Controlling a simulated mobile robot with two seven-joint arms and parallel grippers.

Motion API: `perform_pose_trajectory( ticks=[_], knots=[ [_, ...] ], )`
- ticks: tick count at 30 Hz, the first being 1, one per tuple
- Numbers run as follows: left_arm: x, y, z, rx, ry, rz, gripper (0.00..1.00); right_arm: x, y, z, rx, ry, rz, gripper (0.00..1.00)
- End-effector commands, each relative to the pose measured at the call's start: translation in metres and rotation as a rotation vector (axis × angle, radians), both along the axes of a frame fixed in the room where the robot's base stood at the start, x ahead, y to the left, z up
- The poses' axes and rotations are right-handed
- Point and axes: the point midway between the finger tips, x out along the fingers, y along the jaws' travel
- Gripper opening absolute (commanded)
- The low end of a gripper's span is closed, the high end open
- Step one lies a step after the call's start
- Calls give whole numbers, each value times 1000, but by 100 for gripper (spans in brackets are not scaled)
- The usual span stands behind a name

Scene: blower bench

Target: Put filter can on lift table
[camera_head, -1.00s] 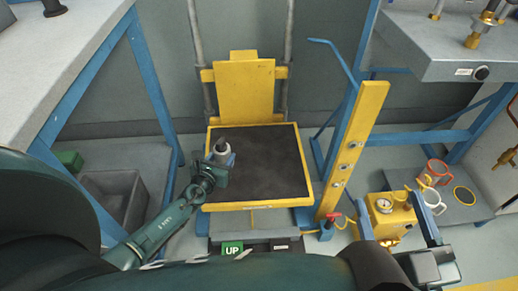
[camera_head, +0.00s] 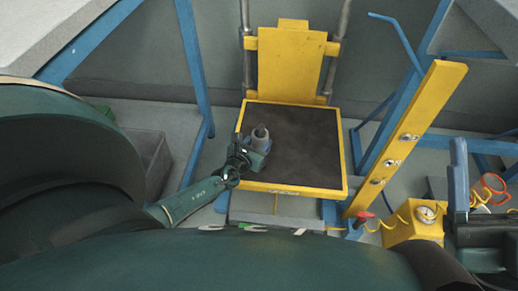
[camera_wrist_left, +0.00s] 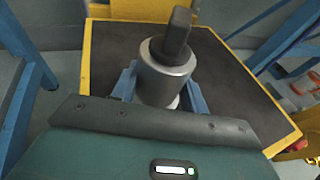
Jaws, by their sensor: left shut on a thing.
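The filter can (camera_head: 260,134) is a silver-grey cylinder. In the left wrist view the filter can (camera_wrist_left: 165,72) shows a dark block-like top. My left gripper (camera_head: 257,147) is shut on it, with a blue finger on each side. The can is upright or nearly so, over the left part of the lift table (camera_head: 310,150), which has a dark top and yellow rim. I cannot tell whether its base touches the top. My right gripper (camera_head: 460,185) shows partly at the right edge, and its jaw opening is unclear.
A yellow back plate (camera_head: 290,65) stands behind the table. A yellow post (camera_head: 410,135) with several knobs rises on the right, near a yellow gauge box (camera_head: 415,225). A grey bin (camera_head: 150,160) is at left. The right part of the tabletop is clear.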

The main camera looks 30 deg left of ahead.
Motion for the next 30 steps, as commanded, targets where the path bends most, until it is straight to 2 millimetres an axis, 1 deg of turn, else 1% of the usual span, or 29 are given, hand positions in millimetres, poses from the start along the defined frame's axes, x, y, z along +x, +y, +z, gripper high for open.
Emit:
perform_pose_trajectory(
  ticks=[1,3,7,12,16,17,24,30],
  knots=[
    [1,0,-9,1,-3,1,12,-2,0,1,-7,-50,1,70],
    [1,0,-13,1,-3,1,12,-4,-1,7,-10,-90,1,70],
    [1,0,-12,1,-3,1,12,-5,-1,11,-11,-107,1,70],
    [1,0,-11,0,-3,0,12,-5,-1,12,-11,-105,1,70],
    [1,0,-15,1,-2,0,12,-5,-1,11,-10,-103,1,70],
    [0,0,-16,0,0,-1,47,-5,-1,11,-10,-103,1,70],
    [0,0,-16,-1,0,0,66,-5,-1,11,-10,-103,1,70],
    [0,0,-16,-1,0,0,66,-5,-1,11,-10,-103,1,70]
  ],
)
